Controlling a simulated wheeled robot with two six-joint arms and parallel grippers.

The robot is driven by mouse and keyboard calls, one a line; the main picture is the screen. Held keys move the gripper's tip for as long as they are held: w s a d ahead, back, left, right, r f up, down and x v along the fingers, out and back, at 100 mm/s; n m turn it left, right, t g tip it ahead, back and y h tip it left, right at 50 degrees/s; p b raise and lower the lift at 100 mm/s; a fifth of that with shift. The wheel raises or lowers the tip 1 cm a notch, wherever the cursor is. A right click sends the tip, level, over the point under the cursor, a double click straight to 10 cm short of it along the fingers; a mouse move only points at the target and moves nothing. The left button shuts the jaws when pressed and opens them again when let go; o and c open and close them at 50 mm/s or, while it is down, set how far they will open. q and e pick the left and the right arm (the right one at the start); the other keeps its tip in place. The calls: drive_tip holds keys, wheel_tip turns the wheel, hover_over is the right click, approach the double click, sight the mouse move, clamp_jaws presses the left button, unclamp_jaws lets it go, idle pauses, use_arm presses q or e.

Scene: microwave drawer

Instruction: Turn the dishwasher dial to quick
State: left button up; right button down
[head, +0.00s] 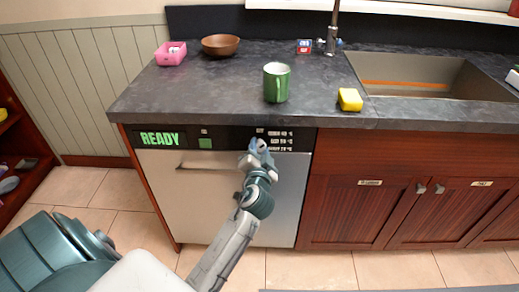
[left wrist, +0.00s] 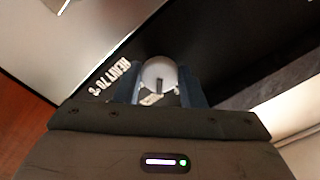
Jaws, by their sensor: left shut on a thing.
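The dishwasher (head: 210,195) stands under the counter with a black control panel (head: 222,133) along its top. A green READY display (head: 160,138) is lit at the panel's left. My left gripper (head: 257,148) is at the right part of the panel, shut on the dial. In the left wrist view, the round light-grey dial (left wrist: 159,75) with a dark pointer mark sits between the two fingers of the left gripper (left wrist: 165,92). White lettering (left wrist: 110,78) beside the dial is too small to read surely. My right gripper is not in view.
On the dark counter (head: 200,100) stand a green mug (head: 276,82), a yellow sponge (head: 350,99), a brown bowl (head: 220,45) and a pink container (head: 171,53). A sink (head: 430,78) and wooden cabinets (head: 345,210) are at the right. The counter edge overhangs just above the panel.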

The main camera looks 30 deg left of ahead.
use_arm(q)
drive_tip(key=o, duration=1)
drive_tip(key=shift+s+d+f, duration=0.1)
drive_tip(key=shift+s+d, duration=0.15)
drive_tip(key=shift+s, duration=0.05)
drive_tip(key=b+v, duration=0.1)
drive_tip(key=v, duration=0.9)
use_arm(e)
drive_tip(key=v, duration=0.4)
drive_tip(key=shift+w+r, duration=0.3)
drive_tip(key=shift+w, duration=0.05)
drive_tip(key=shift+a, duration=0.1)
